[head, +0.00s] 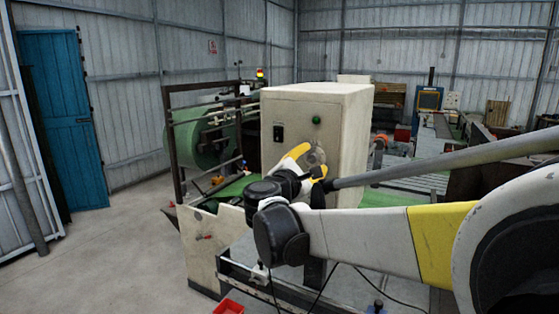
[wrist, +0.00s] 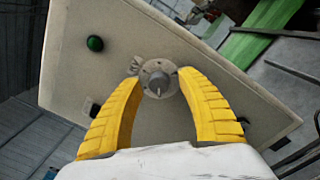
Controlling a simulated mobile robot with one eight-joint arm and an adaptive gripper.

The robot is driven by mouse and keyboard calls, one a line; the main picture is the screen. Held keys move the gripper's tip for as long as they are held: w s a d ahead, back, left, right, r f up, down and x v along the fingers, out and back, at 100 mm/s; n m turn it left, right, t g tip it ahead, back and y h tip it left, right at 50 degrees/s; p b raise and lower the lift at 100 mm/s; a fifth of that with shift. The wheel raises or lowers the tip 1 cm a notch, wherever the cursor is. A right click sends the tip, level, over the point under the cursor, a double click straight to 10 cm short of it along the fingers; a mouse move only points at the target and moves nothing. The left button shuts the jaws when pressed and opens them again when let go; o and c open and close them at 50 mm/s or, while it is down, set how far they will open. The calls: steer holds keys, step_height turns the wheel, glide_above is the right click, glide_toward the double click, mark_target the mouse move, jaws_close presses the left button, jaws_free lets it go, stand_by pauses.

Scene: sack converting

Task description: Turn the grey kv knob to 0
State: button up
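The grey kv knob (wrist: 160,80) sits on a round grey plate on the face of a cream cabinet (head: 346,112). In the wrist view a small pale mark shows near the knob's lower side; I cannot read any scale numbers. My gripper (wrist: 161,78) is open, its two yellow fingers curving to the left and right of the knob with a gap on each side. I cannot tell how far the tips are from the panel. In the head view my gripper (head: 312,163) is at the cabinet face, with the knob plate (head: 315,155) partly hidden behind it.
A green button (head: 316,120) and a black switch (head: 278,132) are on the same panel. A large green roll (head: 195,140) in a dark frame stands left of the cabinet. A red tray (head: 229,307) is low in front. The left floor is clear.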

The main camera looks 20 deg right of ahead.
steer(key=v, duration=1.2)
steer(key=s+d+f+m+g+y+b, duration=0.1)
steer(key=s+f+m+g+y+b, duration=0.4)
steer(key=f, duration=1)
steer(key=s+f+m+t+y+b, duration=0.1)
steer(key=s+f+m+y+b, duration=0.15)
steer(key=s+f+b, duration=0.7)
steer(key=s+a+f+m+y+b, duration=0.1)
steer(key=a+f+m+y+b, duration=0.1)
steer(key=f, duration=0.6)
steer(key=s+a+f+m+y+b, duration=0.2)
steer(key=a+f+m+b, duration=0.1)
steer(key=f, duration=0.4)
steer(key=s+a+f+m+y+b, duration=0.2)
steer(key=a+f+b, duration=0.3)
steer(key=f, duration=0.3)
steer(key=shift+f+m+g+y+b, duration=0.35)
steer(key=shift+m+b, duration=0.1)
steer(key=shift+m, duration=0.4)
